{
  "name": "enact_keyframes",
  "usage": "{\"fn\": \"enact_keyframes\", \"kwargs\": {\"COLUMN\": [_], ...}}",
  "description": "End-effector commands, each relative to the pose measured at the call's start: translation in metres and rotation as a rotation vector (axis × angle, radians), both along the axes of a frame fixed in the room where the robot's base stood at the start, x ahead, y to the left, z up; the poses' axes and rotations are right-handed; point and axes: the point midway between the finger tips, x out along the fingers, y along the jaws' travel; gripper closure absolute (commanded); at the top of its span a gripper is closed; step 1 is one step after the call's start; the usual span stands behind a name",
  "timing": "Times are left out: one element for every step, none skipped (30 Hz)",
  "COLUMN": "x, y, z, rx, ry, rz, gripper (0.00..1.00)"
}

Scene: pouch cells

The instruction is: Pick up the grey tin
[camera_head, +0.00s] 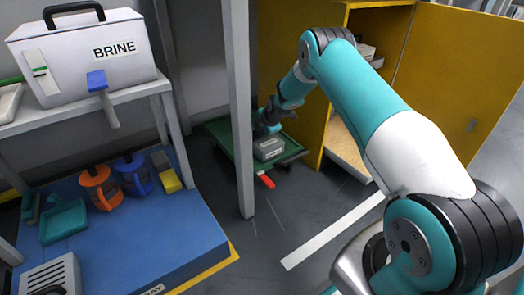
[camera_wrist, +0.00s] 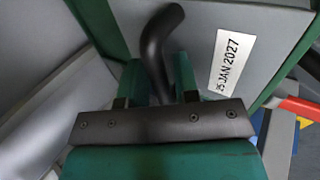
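The grey tin (camera_head: 269,149) is a box with a pale label, standing on a green trolley in the head view. In the wrist view its grey face (camera_wrist: 205,25) fills the top, with a white label reading 25 JAN 2027. Its black handle (camera_wrist: 158,45) rises between the green fingers of my gripper (camera_wrist: 160,82). The fingers stand close on both sides of the handle and appear shut on it. In the head view my gripper (camera_head: 268,127) is at the top of the tin; its fingers are too small to make out there.
The green trolley (camera_head: 221,139) has a red-ended handle and stands beside an open yellow cabinet (camera_head: 308,105). A white BRINE box (camera_head: 85,65) and a blue platform (camera_head: 150,235) are at left. Floor in front is clear.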

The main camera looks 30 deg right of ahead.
Motion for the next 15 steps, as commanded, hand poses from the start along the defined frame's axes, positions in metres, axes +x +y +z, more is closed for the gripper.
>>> {"fn": "enact_keyframes", "kwargs": {"x": [0.0003,0.0002,0.0001,0.0000,-0.0001,-0.0001,-0.0001,-0.0001,-0.0002,-0.0002,-0.0002,-0.0003,-0.0003,-0.0003,-0.0003], "y": [0.0000,0.0000,0.0000,0.0000,0.0000,0.0000,-0.0001,-0.0001,-0.0001,-0.0001,-0.0001,-0.0001,-0.0002,-0.0002,-0.0002], "z": [0.0002,0.0006,0.0008,0.0009,0.0008,0.0008,0.0007,0.0007,0.0008,0.0008,0.0008,0.0008,0.0008,0.0008,0.0008], "rx": [0.000,0.000,0.000,0.000,0.000,0.000,0.000,0.000,0.000,0.000,0.000,0.000,0.001,0.001,0.000], "ry": [0.000,0.000,0.000,0.000,0.000,0.000,0.000,0.000,0.000,0.001,0.000,0.000,0.000,0.000,0.000], "rz": [0.000,0.000,0.000,0.000,0.000,0.000,0.000,0.000,0.000,0.000,0.000,0.000,-0.001,-0.001,0.000], "gripper": [0.71,0.71,0.71,0.71,0.71,0.78,0.85,0.92,1.00,1.00,1.00,1.00,1.00,1.00,1.00]}}
